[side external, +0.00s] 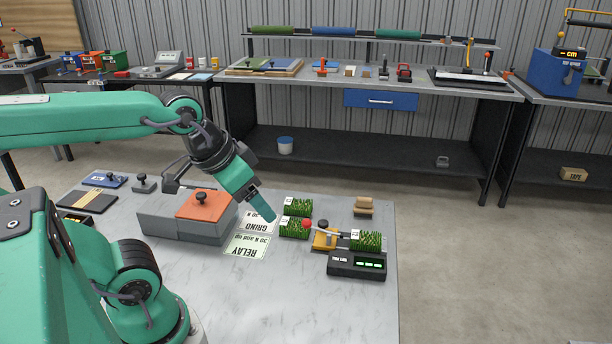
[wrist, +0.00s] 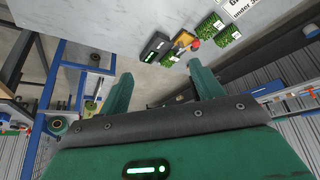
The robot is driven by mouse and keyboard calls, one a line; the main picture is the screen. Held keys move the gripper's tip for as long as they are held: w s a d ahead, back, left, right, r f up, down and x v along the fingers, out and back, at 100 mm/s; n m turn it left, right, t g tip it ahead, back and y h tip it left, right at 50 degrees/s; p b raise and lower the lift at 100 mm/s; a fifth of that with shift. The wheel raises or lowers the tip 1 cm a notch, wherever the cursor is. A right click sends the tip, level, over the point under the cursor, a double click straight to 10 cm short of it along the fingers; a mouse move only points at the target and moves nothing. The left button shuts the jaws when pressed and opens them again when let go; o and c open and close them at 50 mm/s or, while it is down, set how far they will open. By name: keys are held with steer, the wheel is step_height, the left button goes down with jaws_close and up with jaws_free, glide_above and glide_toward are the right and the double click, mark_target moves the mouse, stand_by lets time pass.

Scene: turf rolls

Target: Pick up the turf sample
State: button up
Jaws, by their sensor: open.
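Several small green turf samples with white labels lie on the grey table. In the side view one turf sample (side external: 299,206) is behind another (side external: 294,229), both right of the paper cards. A third turf sample (side external: 366,241) sits on or just behind a black device with a green display (side external: 345,264). In the wrist view this third turf sample (wrist: 170,59) shows beyond the fingertips, and the other two (wrist: 212,23) (wrist: 228,36) are farther right. My gripper (side external: 264,208) is open and empty above the table, left of the samples; its spread fingers show in the wrist view (wrist: 160,69).
A yellow fixture (side external: 325,241) with a red knob stands between the samples. A grey block (side external: 170,222) with an orange plate stands farther left. The table's front middle is clear.

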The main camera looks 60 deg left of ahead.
steer(key=shift+w+r, duration=0.1)
steer(key=shift+w, duration=0.05)
steer(key=m+g, duration=0.6)
steer(key=m, duration=0.3)
glide_above(367, 235)
steer(key=f, duration=1.6)
steer(key=shift+s+f, duration=0.2)
steer(key=shift+w+f, duration=0.15)
steer(key=shift+f, duration=0.1)
steer(key=shift+f, duration=0.1)
steer(key=shift+f, duration=1.2)
